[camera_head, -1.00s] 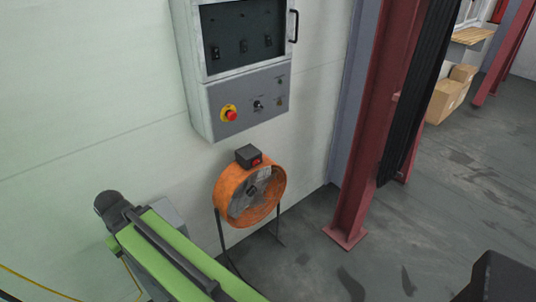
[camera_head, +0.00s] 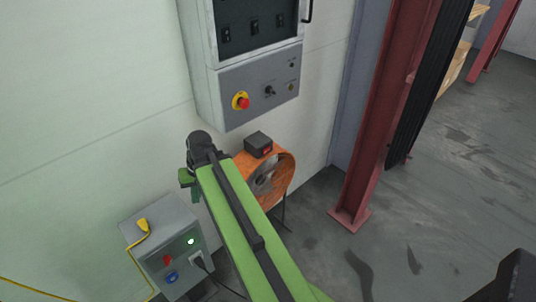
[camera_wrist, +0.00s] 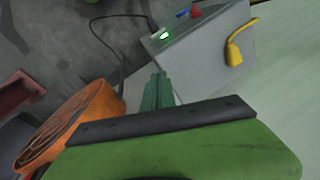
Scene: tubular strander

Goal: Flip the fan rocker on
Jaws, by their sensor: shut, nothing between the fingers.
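The orange drum fan (camera_head: 284,176) stands on thin legs by the wall, partly hidden behind my green arm. On its top sits a dark box (camera_head: 258,144) with a small red rocker (camera_head: 266,152) on its front. In the wrist view the fan's orange housing (camera_wrist: 75,125) shows at the lower left; the rocker is not visible there. My gripper (camera_wrist: 158,78) is shut and empty, its green fingers together.
A grey box (camera_head: 165,245) with a green light, red and blue parts and a plugged cable stands by the wall; it also shows in the wrist view (camera_wrist: 205,45). A control cabinet (camera_head: 225,95) hangs above the fan. A red steel column (camera_head: 385,110) stands right.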

